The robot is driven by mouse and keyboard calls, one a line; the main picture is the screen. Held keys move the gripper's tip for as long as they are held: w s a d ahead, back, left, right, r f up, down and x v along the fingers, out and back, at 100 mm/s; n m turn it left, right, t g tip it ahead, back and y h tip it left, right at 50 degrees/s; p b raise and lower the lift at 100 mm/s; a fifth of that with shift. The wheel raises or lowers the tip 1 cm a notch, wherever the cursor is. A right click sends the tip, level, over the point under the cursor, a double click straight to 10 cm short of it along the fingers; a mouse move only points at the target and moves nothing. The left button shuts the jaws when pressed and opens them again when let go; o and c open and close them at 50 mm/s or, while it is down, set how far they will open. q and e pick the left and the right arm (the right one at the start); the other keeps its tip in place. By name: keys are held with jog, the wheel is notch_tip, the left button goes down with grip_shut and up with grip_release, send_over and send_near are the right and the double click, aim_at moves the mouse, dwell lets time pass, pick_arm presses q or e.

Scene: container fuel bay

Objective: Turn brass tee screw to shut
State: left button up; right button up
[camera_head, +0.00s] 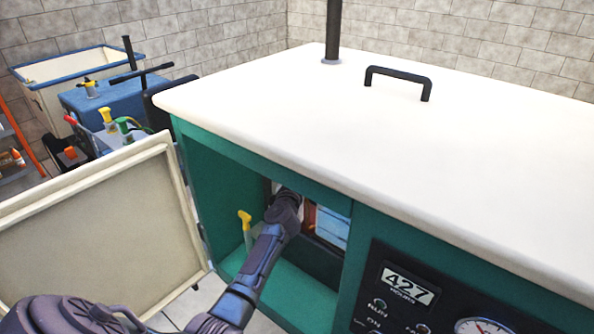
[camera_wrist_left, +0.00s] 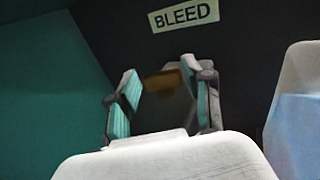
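The brass tee screw (camera_wrist_left: 163,80) shows in the left wrist view as a dim, blurred brown-gold bar just below the "BLEED" label (camera_wrist_left: 184,15). My left gripper (camera_wrist_left: 166,92) is open, its two teal-padded fingers standing apart on either side of the bar. The bar's right end looks close to the right finger; I cannot tell whether they touch. In the head view my left arm reaches into the green cabinet (camera_head: 195,165), and the gripper and the screw are hidden inside. My right gripper is in neither view.
The cream door (camera_head: 100,235) stands open at the left. A yellow-handled part (camera_head: 245,218) stands in the cabinet beside my arm. A gauge panel (camera_head: 385,310) is at the right of the opening. A pale block (camera_wrist_left: 295,130) lies right of the fingers.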

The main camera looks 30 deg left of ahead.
pick_arm(q)
jog(key=c, duration=0.6)
jog(key=shift+a+r+m+h+p, duration=0.1)
jog(key=shift+r+m+h+p, duration=0.25)
jog(key=shift+p, duration=0.55)
jog(key=shift+f+m+t+h+p, duration=0.3)
jog(key=shift+m+t+h+p, duration=0.1)
jog(key=shift+h, duration=0.35)
jog(key=o, duration=1.2)
jog(key=shift+f, duration=0.1)
jog(key=shift+c, duration=0.2)
jog(key=shift+s, duration=0.1)
jog(key=v, duration=1.2)
